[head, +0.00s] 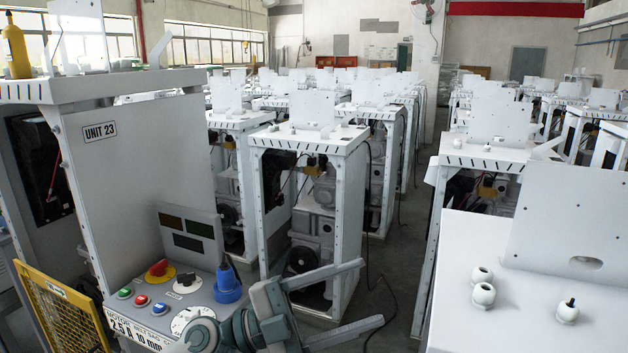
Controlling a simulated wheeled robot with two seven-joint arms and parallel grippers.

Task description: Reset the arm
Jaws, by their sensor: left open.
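My left gripper (372,292) is in the lower middle of the head view, with its arm coming in from the bottom left. Its two long grey fingers are spread wide apart and point right. Nothing is between them. The gripper is in front of a white dispenser frame (309,141) and to the right of a control panel (190,282). Part of the panel's lower edge is hidden by my arm. My right arm and gripper do not show.
The panel carries coloured buttons, a red-and-yellow knob (158,268) and a blue plug (227,285). A cabinet marked UNIT 23 (150,140) stands left, with a yellow mesh guard (62,310) below. A white top (450,300) with round white fittings is at right. Rows of frames fill the back.

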